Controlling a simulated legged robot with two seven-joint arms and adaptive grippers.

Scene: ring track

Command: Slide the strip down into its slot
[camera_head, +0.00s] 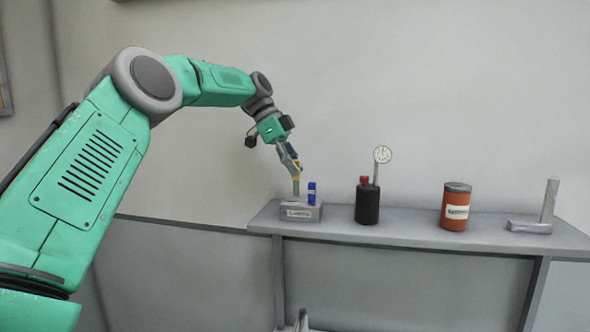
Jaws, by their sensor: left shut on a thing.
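My left gripper (295,166) is at the end of the green arm, pointing down above the left end of the shelf. It is shut on a thin grey strip (296,187), which stands about upright below the fingers. The strip's lower end meets the top of a grey labelled block (300,213). The slot itself is too small to make out, so I cannot tell how deep the strip sits in it. A blue upright piece (311,193) stands at the block's right side, close to the strip. My right gripper cannot be made out.
The grey shelf (410,232) also holds a black canister with a red cap (367,204), a round dial on a stem (382,155), an orange can (455,207) and a grey upright post on a base (548,203). Gaps between them are clear. A pale shape shows at the bottom edge.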

